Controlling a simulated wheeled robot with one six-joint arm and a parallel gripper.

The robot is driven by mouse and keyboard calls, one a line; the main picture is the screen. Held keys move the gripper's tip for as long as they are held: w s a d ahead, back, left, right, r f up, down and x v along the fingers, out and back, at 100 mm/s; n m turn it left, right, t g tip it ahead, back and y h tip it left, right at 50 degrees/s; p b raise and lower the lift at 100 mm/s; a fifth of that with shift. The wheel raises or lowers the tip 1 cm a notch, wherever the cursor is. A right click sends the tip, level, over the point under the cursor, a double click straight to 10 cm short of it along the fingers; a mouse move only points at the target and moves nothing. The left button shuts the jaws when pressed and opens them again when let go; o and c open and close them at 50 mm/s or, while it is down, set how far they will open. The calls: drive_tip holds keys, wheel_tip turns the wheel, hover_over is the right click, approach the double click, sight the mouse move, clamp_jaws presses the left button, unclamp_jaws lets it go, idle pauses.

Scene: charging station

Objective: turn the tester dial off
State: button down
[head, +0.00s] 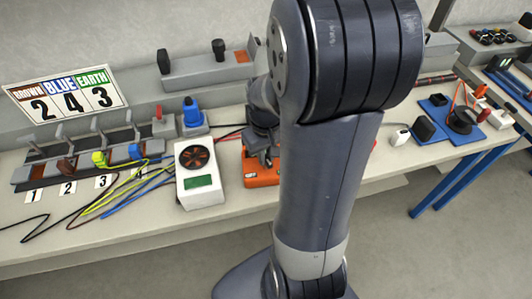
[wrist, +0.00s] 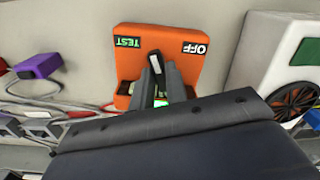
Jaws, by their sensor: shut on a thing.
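The orange tester (wrist: 192,72) fills the upper middle of the wrist view, with a green TEST label (wrist: 130,42) on the left and a white OFF label (wrist: 194,48) on the right. My gripper (wrist: 163,80) is shut on the dark dial (wrist: 156,62) of the tester. The dial's white mark shows between the two labels, closer to TEST. The lower part of the dial is hidden by my fingers. In the head view the tester (head: 262,181) sits on the bench, partly hidden by my arm, with my gripper (head: 267,158) over it.
A white box with a fan and green screen (head: 200,178) stands just left of the tester. Loose coloured wires and a clamp rack (head: 80,160) lie farther left. A numbered sign (head: 68,95) leans behind. A blue mat (head: 450,122) with parts lies right.

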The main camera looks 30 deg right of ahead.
drive_tip(key=m, duration=1.3)
drive_tip(key=shift+m, duration=0.4)
idle(0.3)
drive_tip(key=c, duration=1.4)
unclamp_jaws()
drive_tip(key=shift+r, duration=0.15)
wheel_tip(320, 180, up, 11)
drive_tip(key=p, duration=0.1)
drive_tip(key=shift+f, duration=0.2)
